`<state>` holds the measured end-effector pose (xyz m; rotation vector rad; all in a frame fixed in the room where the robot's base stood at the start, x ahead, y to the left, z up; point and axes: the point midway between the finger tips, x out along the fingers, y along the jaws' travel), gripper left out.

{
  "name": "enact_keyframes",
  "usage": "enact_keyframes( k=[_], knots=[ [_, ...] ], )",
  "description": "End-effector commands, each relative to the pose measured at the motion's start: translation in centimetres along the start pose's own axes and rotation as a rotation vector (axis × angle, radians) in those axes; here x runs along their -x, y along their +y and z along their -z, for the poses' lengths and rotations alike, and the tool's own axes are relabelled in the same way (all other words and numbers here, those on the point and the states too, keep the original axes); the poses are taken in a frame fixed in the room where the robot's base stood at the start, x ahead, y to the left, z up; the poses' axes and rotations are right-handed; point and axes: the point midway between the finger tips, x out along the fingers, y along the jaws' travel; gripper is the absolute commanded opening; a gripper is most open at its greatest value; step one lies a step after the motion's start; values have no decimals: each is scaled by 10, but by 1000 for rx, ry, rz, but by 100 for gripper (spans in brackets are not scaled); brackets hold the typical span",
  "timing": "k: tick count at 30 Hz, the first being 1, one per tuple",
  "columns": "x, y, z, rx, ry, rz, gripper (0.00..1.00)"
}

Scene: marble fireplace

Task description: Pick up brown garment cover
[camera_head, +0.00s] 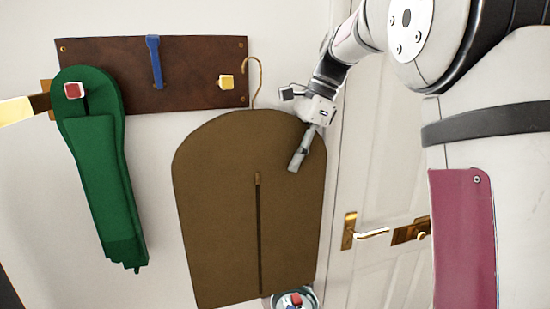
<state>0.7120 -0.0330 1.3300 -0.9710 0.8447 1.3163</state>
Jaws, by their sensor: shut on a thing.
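The brown garment cover (225,180) is upright in the middle of the view, with a dark zip line down its front. A brass hanger hook (260,80) rises from its top, beside the right end of the wall rack; I cannot tell whether it bears on anything. My gripper (299,156) is at the cover's upper right shoulder. One finger lies in front of the fabric, and the other is hidden behind it. The gripper is shut on the cover. The cover's lower edge is partly in view near the bottom of the picture.
A dark brown rack (200,75) on the white wall has a blue strap-like thing (155,62) and a yellow knob (226,82). A green padded item (105,165) hangs at its left. A door with a brass handle (372,234) is at right. A bowl (308,294) shows below.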

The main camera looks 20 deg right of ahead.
Motion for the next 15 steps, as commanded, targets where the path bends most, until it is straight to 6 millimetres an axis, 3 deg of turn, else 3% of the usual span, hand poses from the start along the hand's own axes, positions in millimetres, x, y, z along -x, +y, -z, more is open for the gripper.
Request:
enact_keyframes(
  k=[9,15],
  knots=[
    [28,14,66,-5,0,4,0],
    [42,22,96,-3,0,3,0]
  ],
)
